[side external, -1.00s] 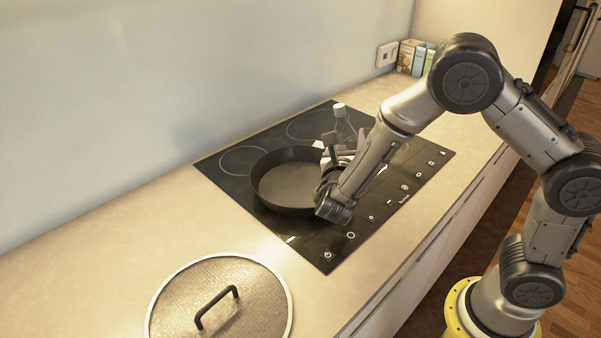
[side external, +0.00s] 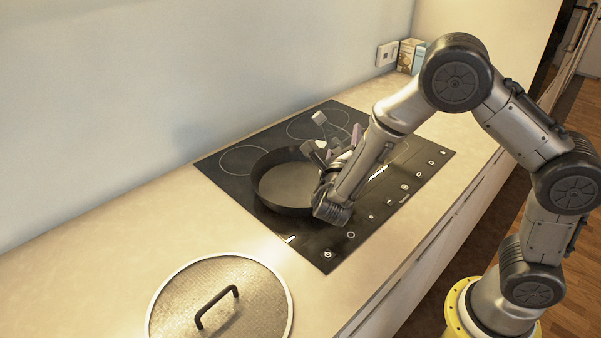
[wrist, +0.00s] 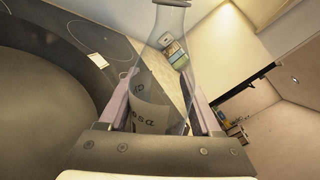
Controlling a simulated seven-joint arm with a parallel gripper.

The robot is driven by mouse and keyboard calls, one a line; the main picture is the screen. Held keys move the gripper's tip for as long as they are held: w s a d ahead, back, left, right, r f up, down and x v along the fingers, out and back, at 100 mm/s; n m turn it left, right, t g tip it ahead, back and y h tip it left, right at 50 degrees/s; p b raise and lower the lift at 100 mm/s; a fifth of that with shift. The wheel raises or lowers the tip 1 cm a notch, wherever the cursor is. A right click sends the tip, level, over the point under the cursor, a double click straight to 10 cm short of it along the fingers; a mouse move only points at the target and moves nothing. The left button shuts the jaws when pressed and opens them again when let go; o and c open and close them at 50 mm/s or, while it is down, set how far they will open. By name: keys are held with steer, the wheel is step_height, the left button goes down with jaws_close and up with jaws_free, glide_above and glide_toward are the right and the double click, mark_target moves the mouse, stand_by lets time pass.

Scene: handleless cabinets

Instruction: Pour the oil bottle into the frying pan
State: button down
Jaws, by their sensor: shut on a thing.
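The oil bottle (wrist: 160,70) is clear glass with a light label. In the wrist view it stands between the two fingers of my gripper (wrist: 165,100), which is shut on it. The black frying pan (side external: 285,183) sits on the cooktop, just left of my gripper. Its dark inside also fills the left of the wrist view (wrist: 45,115).
The black cooktop (side external: 235,185) is set in the beige counter (side external: 110,225). A round lid with a dark handle (side external: 250,290) lies at the front. Small boxes (side external: 408,57) stand at the back by a wall socket (side external: 386,54). The wall is behind the cooktop.

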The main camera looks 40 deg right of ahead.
steer(key=shift+s+d+f+n, duration=0.1)
steer(key=shift+s+f+n, duration=0.1)
steer(key=shift+n, duration=0.3)
steer(key=shift+s+d+f+n, duration=0.1)
steer(key=shift+s+f+n, duration=0.05)
steer(key=shift+f+n, duration=0.25)
steer(key=shift+s+d+f+n, duration=0.1)
steer(key=shift+f+n, duration=0.2)
steer(key=shift+f, duration=0.2)
steer(key=n, duration=0.2)
steer(key=s, duration=0.1)
steer(key=shift+d+f+n, duration=0.2)
steer(key=shift+d+n, duration=0.05)
steer(key=shift+n, duration=0.15)
steer(key=shift+d+r+n, duration=0.1)
steer(key=shift+r+n, duration=0.05)
steer(key=shift+n, duration=0.25)
steer(key=shift+w+a+n, duration=0.3)
steer(key=shift+w+n, duration=0.05)
steer(key=shift+n, duration=0.25)
steer(key=shift+w, duration=0.15)
steer(key=shift+n, duration=1.6)
